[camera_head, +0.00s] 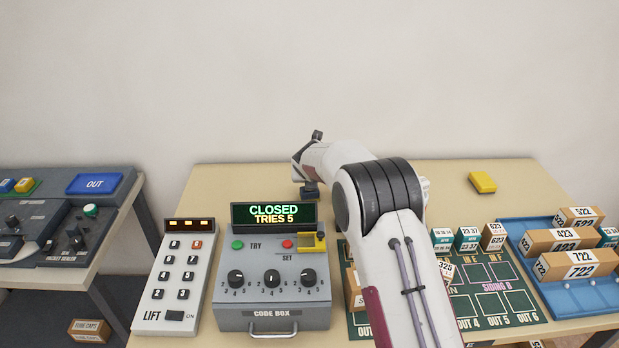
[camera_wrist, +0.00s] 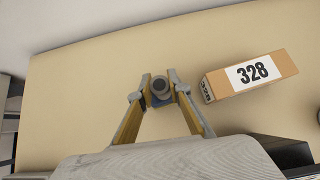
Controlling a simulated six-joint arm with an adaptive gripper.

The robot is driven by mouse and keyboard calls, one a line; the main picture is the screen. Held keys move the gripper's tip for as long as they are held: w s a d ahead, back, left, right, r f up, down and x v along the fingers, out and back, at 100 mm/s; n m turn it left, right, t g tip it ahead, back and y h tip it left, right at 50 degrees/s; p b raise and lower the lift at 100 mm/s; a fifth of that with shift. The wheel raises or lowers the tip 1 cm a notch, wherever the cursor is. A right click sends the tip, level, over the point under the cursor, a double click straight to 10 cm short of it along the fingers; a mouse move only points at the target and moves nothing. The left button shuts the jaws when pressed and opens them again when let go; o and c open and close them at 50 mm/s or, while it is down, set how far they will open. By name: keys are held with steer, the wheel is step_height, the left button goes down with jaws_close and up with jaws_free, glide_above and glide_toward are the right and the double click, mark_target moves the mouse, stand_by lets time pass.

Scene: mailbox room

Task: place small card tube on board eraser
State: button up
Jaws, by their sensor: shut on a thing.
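In the head view the arm reaches over the table behind the code box, and the held piece cannot be made out clearly. A yellow block (camera_head: 482,182), possibly the board eraser, lies flat at the back right of the table, well apart from my gripper.
A carton marked 328 (camera_wrist: 250,76) lies close to the right of my gripper. The code box (camera_head: 272,292) and lift keypad (camera_head: 174,276) stand at the front left. A blue tray (camera_head: 566,300) with several cartons is at the right. The table around the yellow block is clear.

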steer(key=shift+f, duration=0.1)
steer(key=o, duration=0.8)
steer(key=shift+r, duration=0.2)
steer(key=shift+s+r, duration=0.35)
steer(key=shift+v, duration=5.45)
